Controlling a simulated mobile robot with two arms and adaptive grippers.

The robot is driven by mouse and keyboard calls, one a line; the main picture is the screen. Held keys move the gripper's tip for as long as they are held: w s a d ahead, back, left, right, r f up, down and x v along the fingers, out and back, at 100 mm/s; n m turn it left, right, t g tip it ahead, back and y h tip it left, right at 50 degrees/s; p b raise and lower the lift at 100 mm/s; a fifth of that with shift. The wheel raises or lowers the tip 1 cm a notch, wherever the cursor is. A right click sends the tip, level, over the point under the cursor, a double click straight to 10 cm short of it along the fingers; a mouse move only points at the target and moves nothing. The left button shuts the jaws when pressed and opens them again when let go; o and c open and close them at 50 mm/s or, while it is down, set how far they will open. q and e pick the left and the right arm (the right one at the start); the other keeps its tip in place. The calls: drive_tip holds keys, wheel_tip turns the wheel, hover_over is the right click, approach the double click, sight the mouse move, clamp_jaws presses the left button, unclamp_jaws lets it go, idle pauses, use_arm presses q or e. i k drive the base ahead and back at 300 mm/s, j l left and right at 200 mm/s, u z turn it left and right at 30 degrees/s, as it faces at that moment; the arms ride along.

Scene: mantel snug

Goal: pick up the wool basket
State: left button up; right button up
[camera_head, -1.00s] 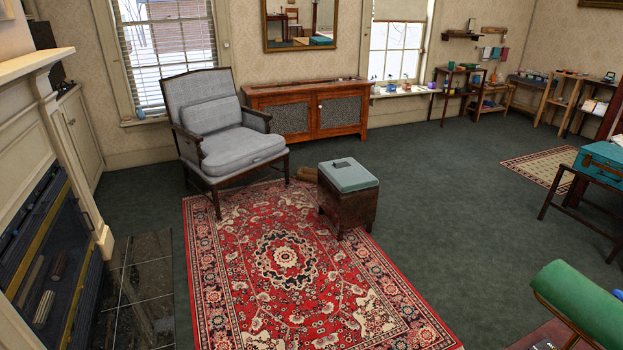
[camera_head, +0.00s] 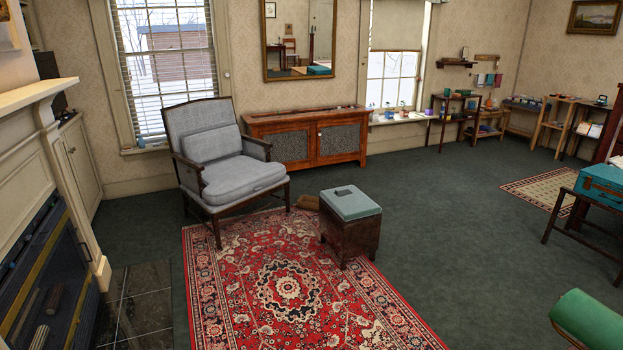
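I cannot make out a wool basket for certain in the head view. Neither of my grippers is in view.
A grey armchair (camera_head: 231,165) and a footstool with a pale teal top (camera_head: 350,203) stand by a red patterned rug (camera_head: 290,285). A fireplace is at left, a wooden cabinet (camera_head: 308,137) at the back wall. A green padded piece (camera_head: 590,318) is at lower right. Green carpet right of the footstool is clear.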

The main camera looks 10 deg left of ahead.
sight(305, 201)
drive_tip(key=i+j+u, duration=0.35)
drive_tip(key=i+j, duration=0.25)
drive_tip(key=j, duration=0.3)
drive_tip(key=i+j+u, duration=0.35)
drive_tip(key=i+j, duration=0.35)
